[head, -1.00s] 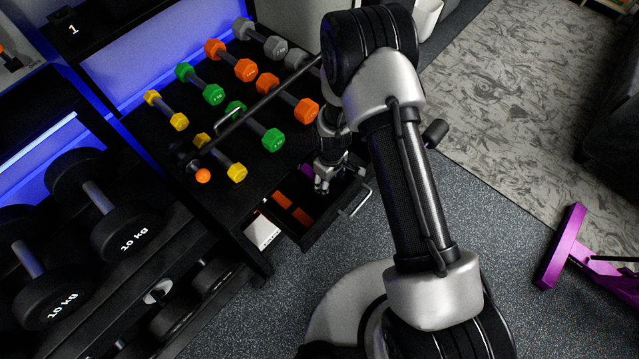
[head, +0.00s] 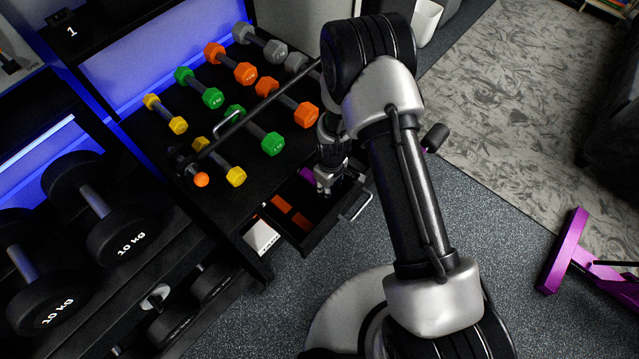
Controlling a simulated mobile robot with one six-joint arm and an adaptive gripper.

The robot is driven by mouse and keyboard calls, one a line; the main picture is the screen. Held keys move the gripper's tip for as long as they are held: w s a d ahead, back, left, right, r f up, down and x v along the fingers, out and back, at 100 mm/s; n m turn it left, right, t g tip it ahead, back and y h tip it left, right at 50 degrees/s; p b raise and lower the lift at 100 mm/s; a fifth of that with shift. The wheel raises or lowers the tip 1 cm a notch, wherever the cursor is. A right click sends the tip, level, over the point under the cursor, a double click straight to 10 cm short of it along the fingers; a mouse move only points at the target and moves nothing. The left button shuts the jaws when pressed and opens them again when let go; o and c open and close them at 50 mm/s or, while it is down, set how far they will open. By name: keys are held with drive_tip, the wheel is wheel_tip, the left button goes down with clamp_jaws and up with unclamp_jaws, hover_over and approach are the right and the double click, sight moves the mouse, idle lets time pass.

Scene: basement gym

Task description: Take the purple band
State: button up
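An open black drawer (head: 318,236) sticks out below the dumbbell shelf. A purple piece (head: 306,173), which looks like the purple band, shows at the drawer's back, partly hidden by my gripper. My gripper (head: 325,190) points down over the drawer, just right of and in front of this purple piece. Its fingers are small and dark here, so I cannot tell whether they are open or shut, or whether they touch anything. Orange pieces (head: 281,204) lie in the drawer's left part.
The drawer's handle (head: 356,205) juts out at the front right. Above stands a shelf with yellow, green, orange and grey dumbbells (head: 272,143) and a black bar (head: 250,115) across it. Large 10 kg dumbbells (head: 120,240) sit at left. Open floor (head: 480,235) lies right.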

drive_tip(key=shift+c, duration=0.9)
wheel_tip(320, 180, up, 10)
drive_tip(key=p, duration=0.6)
drive_tip(key=shift+f, duration=0.15)
drive_tip(key=shift+w+r+p, duration=0.1)
drive_tip(key=shift+r+p, duration=0.7)
drive_tip(key=shift+r, duration=0.05)
drive_tip(key=shift+c, duration=0.7)
drive_tip(key=shift+w+r+p, duration=0.1)
drive_tip(key=shift+r+p, duration=1.7)
drive_tip(key=shift+r, duration=1.15)
clamp_jaws()
